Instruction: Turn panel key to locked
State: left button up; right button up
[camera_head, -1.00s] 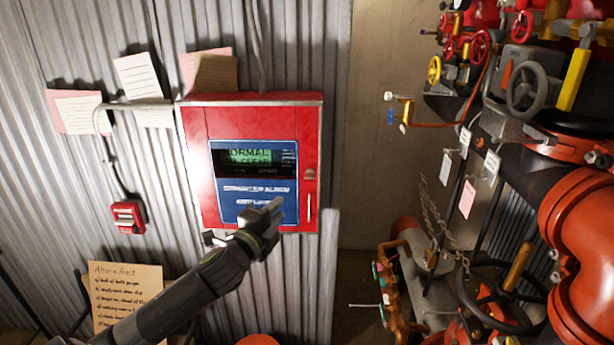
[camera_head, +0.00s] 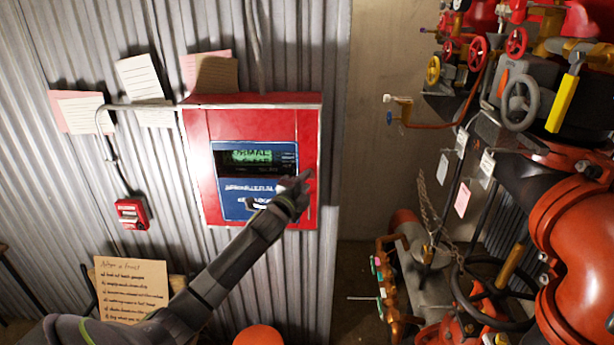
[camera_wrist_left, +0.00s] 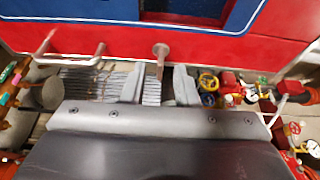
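The red alarm panel (camera_head: 255,122) hangs on the corrugated wall, with a blue face and a lit green display reading NORMAL (camera_head: 250,156). My left gripper (camera_head: 303,184) is at the panel's right edge and hides the key there in the head view. In the left wrist view, the key (camera_wrist_left: 160,52) sticks out of the red panel front (camera_wrist_left: 125,42). My left gripper (camera_wrist_left: 159,84) is open, one finger on each side of the key's end, with gaps visible. Whether the key is turned is not clear. My right gripper is not in view.
A metal door handle (camera_wrist_left: 72,50) stands beside the key in the left wrist view. A red call point (camera_head: 131,212) and pinned notes (camera_head: 140,80) are on the wall at left. Red pipes and valves (camera_head: 575,230) fill the right side. The wall strip between is bare.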

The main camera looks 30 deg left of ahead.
pick_arm(q)
jog(key=shift+w+a, duration=0.2)
jog(key=shift+w, duration=1)
jog(key=shift+c, duration=0.2)
grip_shut()
